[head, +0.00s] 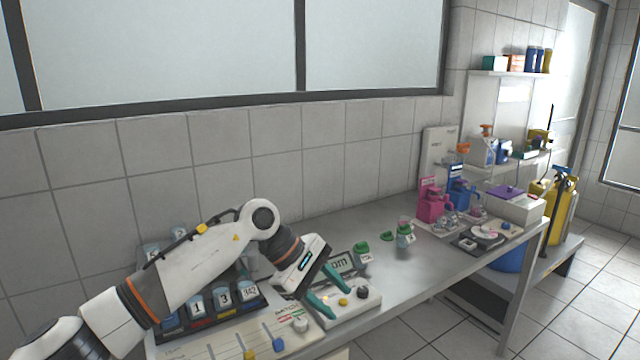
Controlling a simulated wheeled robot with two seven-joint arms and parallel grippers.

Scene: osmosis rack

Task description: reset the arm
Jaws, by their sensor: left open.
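My left arm (190,275) comes in from the lower left, bent at the elbow, and reaches over the left part of the grey bench. My left gripper (340,300) points down and right with its two green fingers apart. It is open, and I see nothing held between the fingers. It is over or just in front of a white meter box (358,304) with a display and knobs. I cannot tell whether the fingers touch the box. My right gripper is not in view.
A rack with numbered cards (222,296) and a board with coloured knobs (240,338) lie close under my arm. Small green-capped bottles (405,236) stand right of the meter. Pink (431,205) and blue dispensers and a white box (515,207) stand farther right. The bench middle (440,255) is clear.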

